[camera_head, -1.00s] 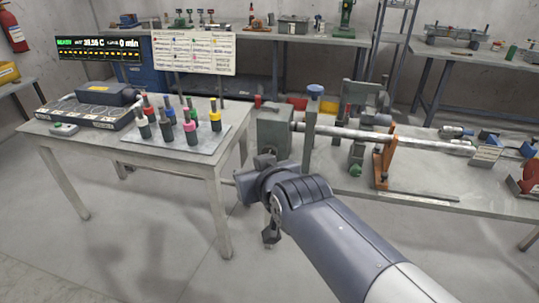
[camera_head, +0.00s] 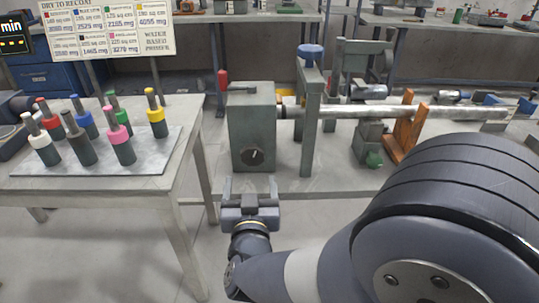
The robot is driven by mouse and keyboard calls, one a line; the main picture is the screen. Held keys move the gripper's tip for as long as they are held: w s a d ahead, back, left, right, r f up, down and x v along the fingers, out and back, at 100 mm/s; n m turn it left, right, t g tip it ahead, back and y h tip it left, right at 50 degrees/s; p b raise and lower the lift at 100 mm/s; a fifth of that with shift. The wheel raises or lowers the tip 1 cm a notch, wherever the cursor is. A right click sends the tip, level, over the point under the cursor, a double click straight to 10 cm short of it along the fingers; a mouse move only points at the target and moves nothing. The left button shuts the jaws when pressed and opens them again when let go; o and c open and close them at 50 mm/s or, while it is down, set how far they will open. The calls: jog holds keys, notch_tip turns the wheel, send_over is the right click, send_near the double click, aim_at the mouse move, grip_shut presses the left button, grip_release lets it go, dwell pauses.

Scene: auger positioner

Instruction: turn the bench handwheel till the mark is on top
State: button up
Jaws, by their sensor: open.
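A grey-green housing (camera_head: 240,110) stands at the left end of the bench. On its front face is a small dark round wheel (camera_head: 256,158) with a pale mark near its middle. The mark is too small to tell its exact direction. A blue round knob (camera_head: 311,51) tops a grey-green post to the right. My gripper (camera_head: 250,188) is open and empty, just below and in front of the housing, its two fingers pointing up toward it. It appears apart from the wheel.
A long metal shaft (camera_head: 360,110) runs right from the housing through an orange stand (camera_head: 405,125). A red-topped lever (camera_head: 223,80) is at the housing's left. Open floor lies between table and bench.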

aim_at(253, 160)
jog(key=shift+h, duration=0.3)
jog(key=w, duration=0.7)
jog(key=w+b, duration=0.1)
jog(key=w, duration=0.3)
jog(key=shift+d+f, duration=0.15)
jog(key=shift+d, duration=0.25)
jog(key=shift+c, duration=0.4)
jog(key=c, duration=0.9)
jog(key=shift+o, duration=0.2)
